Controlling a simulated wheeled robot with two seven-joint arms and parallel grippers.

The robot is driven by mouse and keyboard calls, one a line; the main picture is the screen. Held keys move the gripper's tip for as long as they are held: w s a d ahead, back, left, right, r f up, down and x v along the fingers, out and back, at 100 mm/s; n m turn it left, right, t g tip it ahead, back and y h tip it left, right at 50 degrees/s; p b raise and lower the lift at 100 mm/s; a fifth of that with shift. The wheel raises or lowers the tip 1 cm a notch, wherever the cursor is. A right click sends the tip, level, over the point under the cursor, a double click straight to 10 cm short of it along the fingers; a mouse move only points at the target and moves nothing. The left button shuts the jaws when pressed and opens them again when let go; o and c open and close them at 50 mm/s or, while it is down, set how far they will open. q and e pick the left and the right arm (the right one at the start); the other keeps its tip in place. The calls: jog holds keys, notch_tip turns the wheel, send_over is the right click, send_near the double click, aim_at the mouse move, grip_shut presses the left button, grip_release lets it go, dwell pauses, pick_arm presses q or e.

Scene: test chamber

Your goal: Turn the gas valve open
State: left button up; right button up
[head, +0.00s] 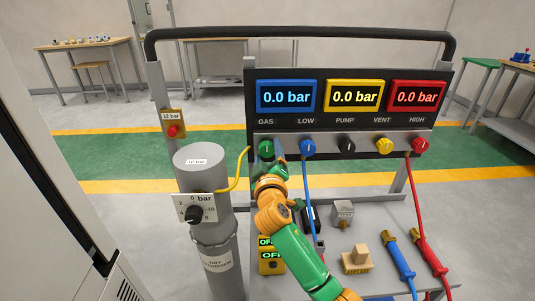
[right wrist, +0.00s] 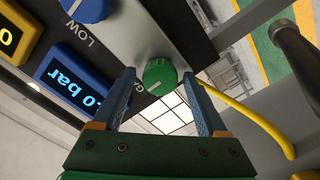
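The gas valve is a green round knob (head: 266,149) under the GAS label, at the left end of the panel's knob row. Its white mark looks about upright in the head view. In the right wrist view the green knob (right wrist: 160,77) sits between the two blue fingertips. My right gripper (head: 271,157) is open at the knob, with a finger on each side (right wrist: 159,80). Small gaps show between fingers and knob, so it looks ungrasped. My right arm hides part of the area below. My left gripper is out of view.
The blue LOW knob (head: 308,147) is close to the right of the gas knob. The panel displays, such as the blue one (head: 286,96), read 0.0 bar. A yellow hose (head: 240,178) curves at the left. A grey cylinder (head: 203,190) with a gauge stands left of my arm.

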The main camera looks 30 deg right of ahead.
grip_shut()
jog(key=n+p, duration=0.2)
jog(key=n, duration=0.1)
jog(key=shift+r+p, duration=0.2)
jog(key=shift+p, duration=0.2)
jog(key=n+p, duration=0.3)
jog(key=n, duration=0.2)
jog(key=shift+n, duration=0.4)
jog(key=n+p, duration=0.2)
jog(key=n, duration=0.2)
jog(key=shift+p, duration=0.35)
jog(key=shift+n+p, duration=1)
jog(key=shift+n, duration=1.5)
